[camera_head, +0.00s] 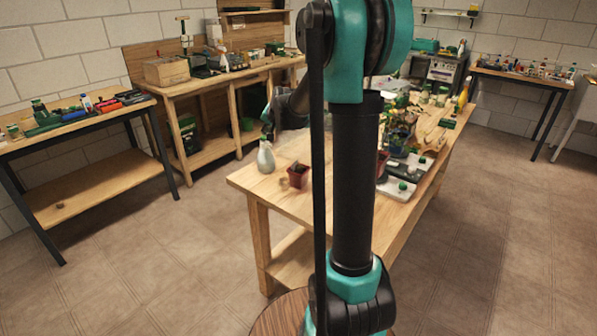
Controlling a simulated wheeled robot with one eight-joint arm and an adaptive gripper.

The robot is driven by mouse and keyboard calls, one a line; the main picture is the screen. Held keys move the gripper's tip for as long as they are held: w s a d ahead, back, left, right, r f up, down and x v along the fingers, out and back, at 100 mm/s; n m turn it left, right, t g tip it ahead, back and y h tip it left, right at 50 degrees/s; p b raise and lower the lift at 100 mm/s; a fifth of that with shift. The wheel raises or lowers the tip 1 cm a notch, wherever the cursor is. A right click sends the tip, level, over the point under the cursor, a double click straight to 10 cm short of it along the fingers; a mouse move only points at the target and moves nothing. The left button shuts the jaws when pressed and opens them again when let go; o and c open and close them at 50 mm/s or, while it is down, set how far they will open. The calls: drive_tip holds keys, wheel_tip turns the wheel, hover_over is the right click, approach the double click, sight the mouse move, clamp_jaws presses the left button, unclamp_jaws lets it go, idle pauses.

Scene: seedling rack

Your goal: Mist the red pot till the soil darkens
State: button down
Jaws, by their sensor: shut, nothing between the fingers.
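A red pot (298,178) stands near the left front end of the long wooden table (246,181). Its soil looks dark brown, but it is too small to judge its wetness. A pale spray bottle (266,159) stands upright to the left of the pot, near the table's left edge. My gripper (268,131) is small in view, at or just above the bottle's dark top. It is shut with nothing held; I cannot tell whether it touches the bottle. A faint pale patch shows right of the bottle top. Another reddish pot (382,164) is partly hidden behind my arm.
Green plants (400,125) and a pale tray (402,188) crowd the table right of my arm. A side table (62,131) with tools stands left and a workbench (205,78) stands behind. The floor at left front is clear. My arm hides the table's middle.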

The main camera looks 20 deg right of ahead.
drive_tip(key=shift+r, duration=3)
drive_tip(key=s+d+f+n+g, duration=0.1)
drive_tip(key=s+f+n, duration=0.1)
drive_tip(key=s+f, duration=0.5)
drive_tip(key=s+d+f+n+g+h, duration=0.1)
drive_tip(key=s+f, duration=0.6)
drive_tip(key=s, duration=1.3)
drive_tip(key=s+d+f+n+g+h, duration=0.1)
drive_tip(key=s+f+n+g, duration=0.1)
drive_tip(key=s+f, duration=0.5)
drive_tip(key=s+n, duration=0.1)
drive_tip(key=s, duration=0.5)
drive_tip(key=shift+s+n+g, duration=0.25)
drive_tip(key=shift+n+g, duration=0.05)
drive_tip(key=shift+g, duration=0.1)
